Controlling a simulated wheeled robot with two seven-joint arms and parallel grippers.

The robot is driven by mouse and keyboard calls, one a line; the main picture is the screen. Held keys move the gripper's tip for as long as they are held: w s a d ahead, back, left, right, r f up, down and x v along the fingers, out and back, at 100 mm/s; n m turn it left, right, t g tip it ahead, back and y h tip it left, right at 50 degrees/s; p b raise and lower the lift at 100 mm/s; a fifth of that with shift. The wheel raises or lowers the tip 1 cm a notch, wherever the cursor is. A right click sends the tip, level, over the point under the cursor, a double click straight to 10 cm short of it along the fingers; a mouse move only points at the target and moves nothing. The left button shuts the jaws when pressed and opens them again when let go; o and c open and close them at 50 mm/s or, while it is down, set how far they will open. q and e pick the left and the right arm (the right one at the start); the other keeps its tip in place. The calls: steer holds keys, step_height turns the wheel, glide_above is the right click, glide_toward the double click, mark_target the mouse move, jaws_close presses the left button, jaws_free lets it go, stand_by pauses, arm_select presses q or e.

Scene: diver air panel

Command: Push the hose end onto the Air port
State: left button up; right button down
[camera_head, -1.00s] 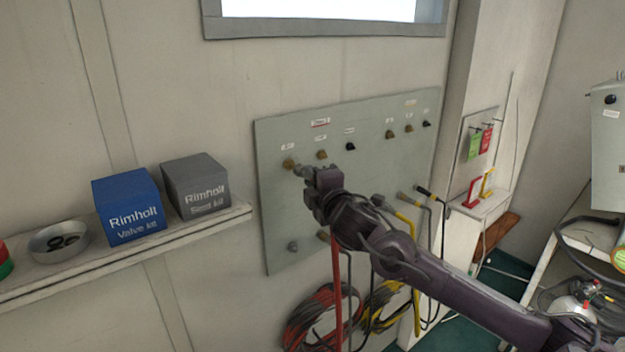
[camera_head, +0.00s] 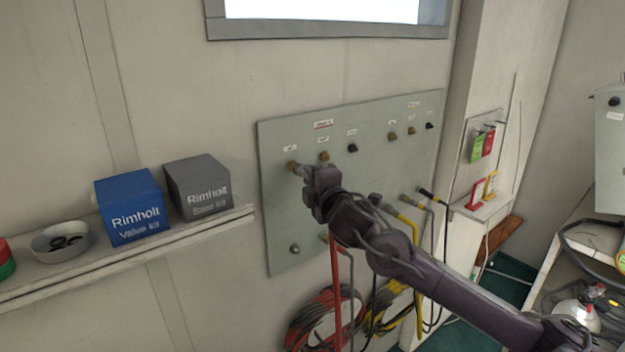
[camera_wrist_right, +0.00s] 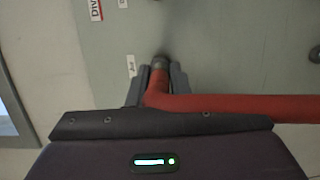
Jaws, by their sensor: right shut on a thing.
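My right gripper (camera_head: 308,176) is at the left part of the grey panel, shut on the red hose (camera_wrist_right: 158,85). In the right wrist view the gripper's fingers (camera_wrist_right: 157,80) lie either side of the hose, close behind its dark end (camera_wrist_right: 161,61), which points at the panel. The hose bends away to the right. The brass Air port (camera_head: 292,165) is at the panel's upper left, right beside the gripper tip in the head view. The "Air" label (camera_wrist_right: 131,66) shows left of the hose end. The hose end covers the port in the wrist view; I cannot tell whether they touch. My left gripper is not in view.
The grey panel (camera_head: 285,225) carries several other ports along its top and several hoses lower down. Coiled hoses (camera_head: 318,322) hang below. A shelf (camera_head: 238,214) with a blue box (camera_head: 130,208) and a grey box (camera_head: 198,187) is at left.

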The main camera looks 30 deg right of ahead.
steer(key=shift+w+r, duration=0.1)
steer(key=shift+w, duration=0.3)
steer(key=shift+r, duration=0.25)
stand_by(0.7)
steer(key=c, duration=1.5)
jaws_free()
steer(key=shift+w+a, duration=0.1)
steer(key=shift+w, duration=0.05)
steer(key=shift+o, duration=1.3)
steer(key=shift+w+a+f, duration=0.1)
steer(key=shift+w+f, duration=0.2)
steer(key=shift+s, duration=0.3)
steer(key=s+b, duration=0.1)
steer(key=s, duration=0.2)
steer(key=s+a+b, duration=0.1)
steer(key=s+b, duration=0.1)
steer(key=s, duration=0.1)
steer(key=shift+s+a+f, duration=0.1)
steer(key=shift+s, duration=0.1)
steer(key=shift+s+a+b, duration=0.1)
steer(key=shift+s+b, duration=0.2)
steer(key=shift+s, duration=0.1)
